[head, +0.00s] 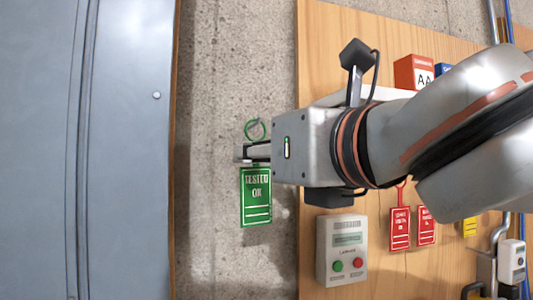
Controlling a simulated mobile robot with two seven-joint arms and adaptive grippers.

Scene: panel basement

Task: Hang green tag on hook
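The green tag (256,198) reads "TESTED OK" and hangs upright in front of the concrete wall, left of the wooden board. My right gripper (249,152) comes in from the right and is shut on the tag's upper part. The tag's green ring (255,129) sticks up above the fingers and its printed plate hangs below them. No bare hook can be made out; my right arm covers much of the board. My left gripper is not in view.
The wooden board (385,275) carries a grey box with green and red buttons (342,249). Red tags (400,228) and a yellow tag (469,227) show below my arm. An orange box (413,72) is above it. A grey metal door (125,150) fills the left.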

